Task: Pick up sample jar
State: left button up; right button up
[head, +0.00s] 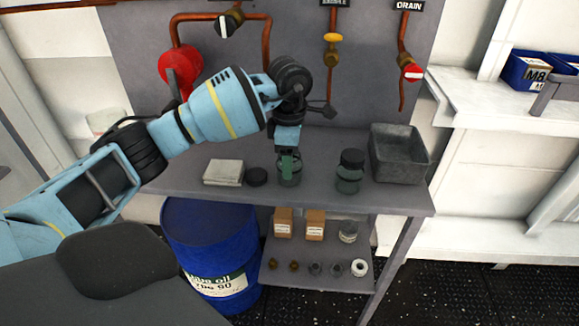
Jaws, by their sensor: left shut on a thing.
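A clear, greenish glass sample jar (290,179) without a visible lid is on the grey bench, left of its middle. My left gripper (289,165) comes down from above and is shut on this jar, hiding part of its upper body. I cannot tell whether the jar's base touches the bench. A second glass jar with a black lid (350,171) stands upright to the right, apart from the gripper. A round black lid (256,177) lies just left of the held jar. My right gripper is not in view.
A grey open bin (400,155) stands at the bench's right end. A pale flat stack (223,172) lies to the left. Pipes with valves and a red round fitting (180,67) are behind. A blue drum (212,240) and a lower shelf (318,281) with small boxes are below.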

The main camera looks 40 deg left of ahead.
pick_arm(q)
jog(key=shift+c, duration=0.9)
jog(key=shift+r, duration=0.2)
jog(key=shift+r, duration=0.25)
jog(key=r, duration=0.2)
jog(key=shift+s+d+r, duration=0.15)
jog(key=shift+s+r, duration=0.1)
jog(key=shift+r, duration=0.1)
jog(key=s+d+r, duration=0.1)
jog(key=s+d, duration=0.7)
jog(key=s, duration=0.5)
jog(key=shift+r+b, duration=0.2)
jog(key=shift+b, duration=0.15)
